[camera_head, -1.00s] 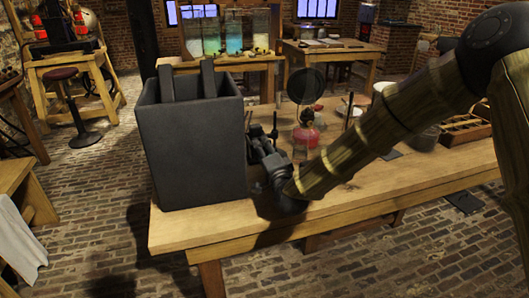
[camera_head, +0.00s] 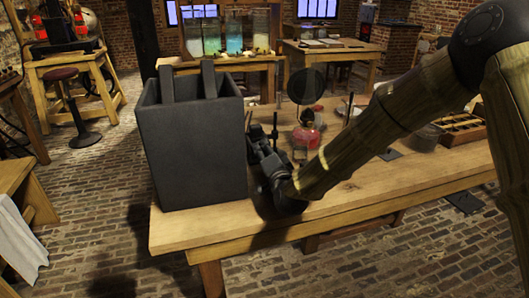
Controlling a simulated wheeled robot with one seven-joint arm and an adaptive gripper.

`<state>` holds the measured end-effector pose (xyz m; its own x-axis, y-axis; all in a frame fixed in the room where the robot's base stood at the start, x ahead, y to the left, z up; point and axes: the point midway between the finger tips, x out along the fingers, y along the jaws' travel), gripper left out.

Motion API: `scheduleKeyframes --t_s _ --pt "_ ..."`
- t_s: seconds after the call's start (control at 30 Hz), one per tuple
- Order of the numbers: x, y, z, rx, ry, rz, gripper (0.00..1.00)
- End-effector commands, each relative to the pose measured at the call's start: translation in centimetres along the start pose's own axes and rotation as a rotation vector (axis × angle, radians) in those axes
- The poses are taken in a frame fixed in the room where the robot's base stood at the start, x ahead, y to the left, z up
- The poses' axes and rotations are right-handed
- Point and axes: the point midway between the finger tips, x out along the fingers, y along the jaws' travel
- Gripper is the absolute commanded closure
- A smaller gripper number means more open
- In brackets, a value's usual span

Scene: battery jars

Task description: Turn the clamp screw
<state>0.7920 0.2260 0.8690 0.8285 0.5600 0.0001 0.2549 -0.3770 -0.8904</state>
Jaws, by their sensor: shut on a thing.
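A tall dark grey battery jar (camera_head: 195,145) with two upright dark plates (camera_head: 208,80) stands at the left end of the wooden bench. My gripper (camera_head: 252,136) is low beside the jar's right wall, pointing away toward the back of the bench. It is shut on a small dark part, which I take to be the clamp screw. The screw is too small and dark to make out, and the fingers largely hide it. My wrist and forearm come in from the right, low over the bench.
A thin dark upright post (camera_head: 275,127) stands just right of the gripper. A red-based lamp (camera_head: 305,136) and a dark round disc (camera_head: 307,86) are farther right. A wooden compartment tray (camera_head: 462,128) lies at the right. The bench's front strip (camera_head: 210,222) is clear.

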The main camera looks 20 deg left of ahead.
Motion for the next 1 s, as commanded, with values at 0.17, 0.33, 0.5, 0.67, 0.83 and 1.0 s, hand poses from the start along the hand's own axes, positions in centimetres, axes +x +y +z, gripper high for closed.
scheduleKeyframes --t_s 0.17,0.33,0.5,0.67,0.83,1.0 --pt "0.00 -0.05 0.02 -0.152 -0.001 0.000 0.94" --pt "0.00 -0.12 0.01 -0.309 -0.001 0.000 0.94" --pt "0.00 -0.10 0.05 -0.451 -0.001 0.000 0.94" --pt "0.00 -0.13 0.03 -0.563 0.000 0.000 0.94" --pt "-0.01 -0.10 0.08 -0.648 -0.001 0.000 0.94" --pt "-0.01 -0.10 0.03 -0.698 0.000 0.000 0.94"
